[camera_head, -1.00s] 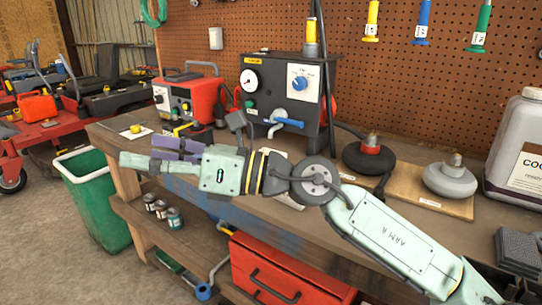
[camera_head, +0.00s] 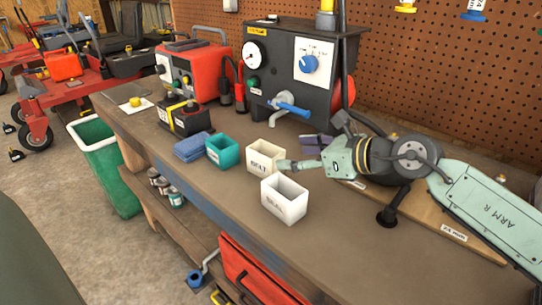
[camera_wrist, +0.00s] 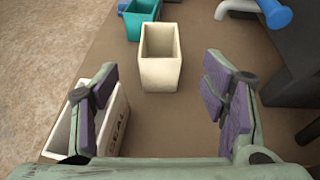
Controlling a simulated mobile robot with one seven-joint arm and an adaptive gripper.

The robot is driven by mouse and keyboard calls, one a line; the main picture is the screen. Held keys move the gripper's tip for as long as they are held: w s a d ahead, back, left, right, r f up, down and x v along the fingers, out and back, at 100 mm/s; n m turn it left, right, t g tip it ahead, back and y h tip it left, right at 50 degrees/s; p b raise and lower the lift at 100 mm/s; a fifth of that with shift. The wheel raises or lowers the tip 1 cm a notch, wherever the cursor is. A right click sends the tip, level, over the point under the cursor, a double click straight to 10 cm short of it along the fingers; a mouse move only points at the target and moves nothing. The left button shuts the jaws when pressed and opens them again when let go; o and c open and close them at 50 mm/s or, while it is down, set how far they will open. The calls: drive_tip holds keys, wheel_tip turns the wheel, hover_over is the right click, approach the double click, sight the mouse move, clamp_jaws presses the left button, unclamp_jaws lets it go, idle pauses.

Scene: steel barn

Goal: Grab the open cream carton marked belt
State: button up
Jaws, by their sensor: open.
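The open cream carton marked BELT (camera_head: 259,168) stands upright on the workbench. It also shows in the wrist view (camera_wrist: 160,75), straight ahead of my gripper, with its mouth facing up and nothing seen inside. My gripper (camera_head: 298,153) is just to its right in the head view, low over the bench. In the wrist view my gripper (camera_wrist: 162,88) has its purple-padded fingers spread wide and empty. The cream carton lies beyond the fingertips, between their lines, apart from them.
A whiter open carton marked SEAL (camera_head: 285,208) stands close in front; in the wrist view (camera_wrist: 118,128) it is beside and partly behind the left finger. A teal carton (camera_head: 223,152) and blue folded cloth (camera_head: 192,147) stand left. A black machine with a blue-handled tap (camera_head: 292,108) stands behind.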

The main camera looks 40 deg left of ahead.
sight(270, 152)
drive_tip(key=x, duration=0.3)
drive_tip(key=shift+s+r+p, duration=0.1)
drive_tip(key=shift+p, duration=0.2)
drive_tip(key=x, duration=0.1)
drive_tip(key=p+x, duration=0.1)
drive_tip(key=x, duration=0.1)
drive_tip(key=p+x, duration=0.1)
drive_tip(key=shift+a+r, duration=0.2)
drive_tip(key=shift+a, duration=0.15)
drive_tip(key=shift+a+f, duration=0.3)
drive_tip(key=shift+a, duration=0.1)
drive_tip(key=shift+c, duration=0.6)
drive_tip(key=c, duration=0.9)
